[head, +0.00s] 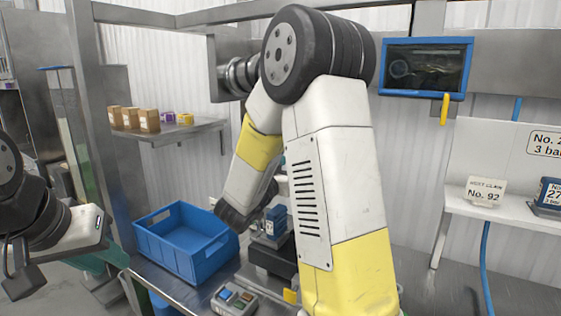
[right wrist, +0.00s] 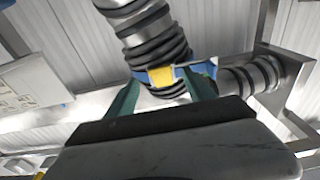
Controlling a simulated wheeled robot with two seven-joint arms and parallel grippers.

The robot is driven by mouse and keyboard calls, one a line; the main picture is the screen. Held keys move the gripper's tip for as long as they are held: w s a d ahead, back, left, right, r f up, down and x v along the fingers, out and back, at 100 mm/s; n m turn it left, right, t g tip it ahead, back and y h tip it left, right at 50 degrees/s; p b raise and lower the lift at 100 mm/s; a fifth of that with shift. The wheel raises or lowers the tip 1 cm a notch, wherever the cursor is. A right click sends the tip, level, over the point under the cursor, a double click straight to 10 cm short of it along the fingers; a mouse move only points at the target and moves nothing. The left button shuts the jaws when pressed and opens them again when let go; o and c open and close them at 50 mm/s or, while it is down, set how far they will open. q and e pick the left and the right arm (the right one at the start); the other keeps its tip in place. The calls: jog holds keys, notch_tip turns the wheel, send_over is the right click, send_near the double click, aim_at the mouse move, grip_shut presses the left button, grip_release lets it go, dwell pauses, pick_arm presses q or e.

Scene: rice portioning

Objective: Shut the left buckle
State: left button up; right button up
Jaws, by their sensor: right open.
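In the right wrist view a yellow buckle (right wrist: 161,77) sits on a blue collar (right wrist: 200,72) around a black ribbed hose (right wrist: 155,35). My right gripper (right wrist: 163,95) is open, with one teal finger on each side of the yellow buckle. I cannot tell whether a finger touches it or whether the buckle is shut. In the head view my right arm hides the collar, and only a bit of ribbed hose (head: 238,76) shows. My left gripper (head: 112,258) is low at the left, beside the blue crate, with its fingers mostly hidden.
An open blue crate (head: 160,252) stands on the steel table, with a button box (head: 234,300) in front. A shelf (head: 180,130) at the left holds small boxes. A blue-framed screen (head: 425,69) hangs at the upper right, above a white shelf (head: 490,208).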

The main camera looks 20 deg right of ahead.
jog(key=shift+v, duration=1.7)
